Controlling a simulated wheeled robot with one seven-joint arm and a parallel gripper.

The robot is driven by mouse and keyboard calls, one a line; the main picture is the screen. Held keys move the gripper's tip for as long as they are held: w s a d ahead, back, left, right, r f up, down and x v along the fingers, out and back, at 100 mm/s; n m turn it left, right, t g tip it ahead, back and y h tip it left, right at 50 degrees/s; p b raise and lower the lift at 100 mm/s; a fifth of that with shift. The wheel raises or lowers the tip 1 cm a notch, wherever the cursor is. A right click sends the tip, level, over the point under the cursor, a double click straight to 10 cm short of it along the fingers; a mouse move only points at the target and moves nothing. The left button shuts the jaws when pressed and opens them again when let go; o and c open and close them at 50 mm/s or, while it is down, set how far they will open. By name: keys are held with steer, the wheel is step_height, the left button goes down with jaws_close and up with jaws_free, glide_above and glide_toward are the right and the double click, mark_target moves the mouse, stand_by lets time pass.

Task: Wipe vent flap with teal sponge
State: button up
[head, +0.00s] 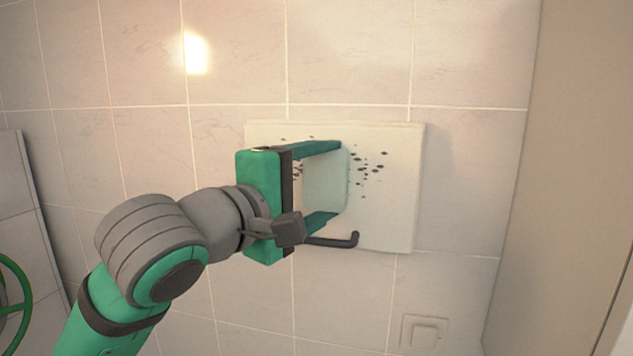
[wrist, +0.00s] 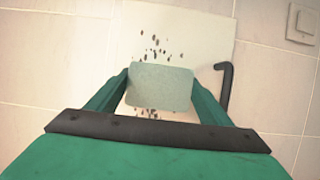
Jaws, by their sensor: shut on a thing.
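The vent flap (head: 400,215) is a pale flat panel on the tiled wall, with a dark bent handle (head: 345,241) along its lower part. Several dark specks (head: 372,168) mark its middle, on both sides of the sponge. My gripper (head: 330,182) is in front of the flap, shut on the pale teal sponge (head: 326,185). In the wrist view the sponge (wrist: 160,86) sits between both fingers, over the middle of the flap (wrist: 195,38). The sponge covers part of the specked area. I cannot tell for sure whether it touches the flap.
A small square wall switch or plate (head: 424,334) is below right of the flap. A plain beige panel (head: 572,150) stands along the right side. A green wheel-like ring (head: 22,290) shows at the left edge. The tiled wall above the flap is clear.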

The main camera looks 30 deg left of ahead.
mark_target(381, 179)
steer(key=shift+w+d, duration=0.35)
steer(key=shift+d, duration=1.2)
steer(key=shift+w+d, duration=0.4)
steer(key=shift+d, duration=1.2)
steer(key=shift+w+d, duration=0.35)
steer(key=shift+d, duration=1.2)
steer(key=shift+a, duration=0.2)
steer(key=shift+s+a, duration=0.1)
steer(key=shift+a, duration=1.15)
steer(key=shift+s+a, duration=0.35)
steer(key=shift+a, duration=0.85)
steer(key=shift+s+a, duration=0.4)
steer(key=shift+a, duration=0.8)
steer(key=shift+s+a, duration=0.35)
steer(key=shift+a, duration=0.85)
steer(key=s+a+r, duration=0.1)
steer(key=s+a, duration=0.1)
steer(key=a, duration=0.7)
steer(key=shift+s+a, duration=0.15)
steer(key=shift+w+d, duration=0.4)
steer(key=shift+d, duration=1.25)
steer(key=shift+w+d, duration=0.45)
steer(key=shift+d, duration=1.15)
steer(key=shift+w+d, duration=0.4)
steer(key=shift+d, duration=1.25)
